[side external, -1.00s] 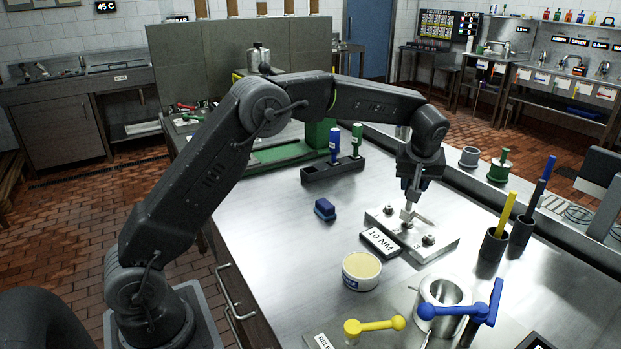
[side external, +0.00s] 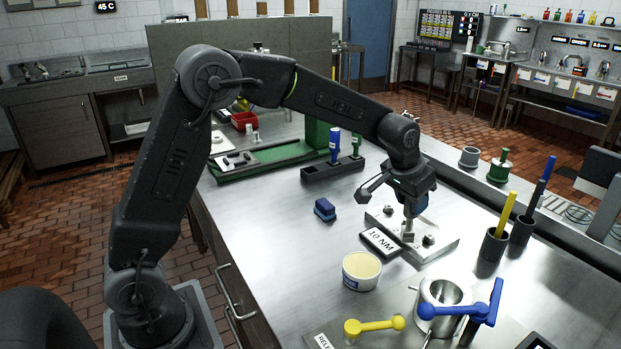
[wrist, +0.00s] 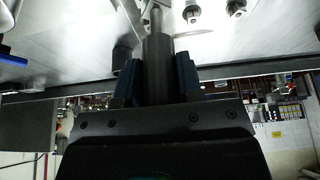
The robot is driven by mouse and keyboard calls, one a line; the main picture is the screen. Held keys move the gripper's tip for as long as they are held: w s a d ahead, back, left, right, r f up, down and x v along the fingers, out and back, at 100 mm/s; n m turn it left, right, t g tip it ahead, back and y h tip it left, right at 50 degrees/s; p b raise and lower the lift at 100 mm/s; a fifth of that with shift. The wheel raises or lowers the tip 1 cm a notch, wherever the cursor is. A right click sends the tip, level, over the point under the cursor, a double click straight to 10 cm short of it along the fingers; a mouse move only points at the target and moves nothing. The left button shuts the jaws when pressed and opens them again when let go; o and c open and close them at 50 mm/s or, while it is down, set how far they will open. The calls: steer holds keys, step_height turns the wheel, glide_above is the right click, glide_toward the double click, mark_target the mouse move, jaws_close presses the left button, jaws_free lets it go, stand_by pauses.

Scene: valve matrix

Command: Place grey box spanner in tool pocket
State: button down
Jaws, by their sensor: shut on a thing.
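My gripper (side external: 412,204) is over the steel block (side external: 442,246), pointing down. In the wrist view its two blue-padded fingers (wrist: 158,82) are shut on the grey box spanner (wrist: 158,60), a dark grey cylinder. A thinner, lighter rod shows beyond its far end. In the side view the spanner's lower end (side external: 408,231) is at the block's middle; I cannot tell whether it touches. A nut (side external: 428,239) shows on the block to its right. The black tool rack (side external: 318,174) stands further back, holding a blue and a green tool; its pocket openings are too small to make out.
A "10 NM" sign (side external: 380,241) lies before the block. A blue block (side external: 324,209) and a tub (side external: 361,271) stand left of it. Holders with yellow and blue rods (side external: 492,246) stand at right. Yellow and blue handles (side external: 375,326) occupy the front. Bench between rack and sign is mostly clear.

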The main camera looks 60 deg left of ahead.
steer(key=a+r+n+y, duration=0.1)
steer(key=a+r+n, duration=0.1)
steer(key=a, duration=1)
steer(key=a+r+n+y, duration=0.1)
steer(key=a+r+n, duration=0.1)
steer(key=a, duration=1)
steer(key=s+a+r+n, duration=0.1)
steer(key=s+a, duration=0.3)
steer(key=a, duration=0.3)
steer(key=s+a+r+n+g, duration=0.1)
steer(key=s+a+r, duration=0.15)
steer(key=a, duration=0.55)
steer(key=s+a+n, duration=0.1)
steer(key=s+a, duration=0.3)
steer(key=a, duration=0.3)
steer(key=w+d+f, duration=0.5)
steer(key=w+f, duration=0.5)
steer(key=shift+f+g, duration=0.3)
steer(key=shift+f, duration=0.05)
steer(key=shift+w, duration=0.1)
steer(key=shift+f, duration=0.15)
steer(key=c, duration=0.8)
jaws_free()
